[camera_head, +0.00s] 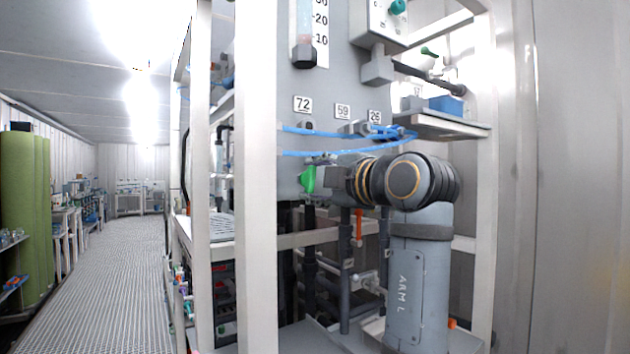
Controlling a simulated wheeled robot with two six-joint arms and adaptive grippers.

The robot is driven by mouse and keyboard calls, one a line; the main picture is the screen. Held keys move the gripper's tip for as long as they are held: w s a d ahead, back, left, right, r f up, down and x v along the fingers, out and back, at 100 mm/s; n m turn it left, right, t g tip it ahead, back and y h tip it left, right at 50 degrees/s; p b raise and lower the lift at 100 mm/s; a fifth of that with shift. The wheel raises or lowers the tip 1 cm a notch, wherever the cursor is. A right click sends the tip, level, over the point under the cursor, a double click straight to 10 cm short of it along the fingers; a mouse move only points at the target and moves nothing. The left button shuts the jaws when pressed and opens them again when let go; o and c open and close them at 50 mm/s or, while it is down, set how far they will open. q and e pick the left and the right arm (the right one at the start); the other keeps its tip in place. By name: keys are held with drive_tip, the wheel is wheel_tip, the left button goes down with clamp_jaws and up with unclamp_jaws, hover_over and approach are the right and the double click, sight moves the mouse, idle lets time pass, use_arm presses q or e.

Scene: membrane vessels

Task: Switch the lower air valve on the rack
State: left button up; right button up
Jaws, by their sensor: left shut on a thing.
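A green valve handle (307,180) is on the grey rack panel, low down, below the label 72. Its flat lever hangs downward. My left gripper (319,168) reaches it from the right and is shut on it, with the fingers at the handle's right side. My left wrist and forearm hide the fingers' far side and part of the panel behind. My right gripper is not in view.
White rack posts (257,180) stand just left of the handle. Blue air tubes (340,153) run across the panel just above my gripper. Dark pipes (346,270) stand below. A blue box (446,104) rests on a shelf at upper right. The grated aisle (130,270) at left is clear.

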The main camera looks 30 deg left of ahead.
use_arm(q)
drive_tip(key=o, duration=1.2)
drive_tip(key=shift+c, duration=0.2)
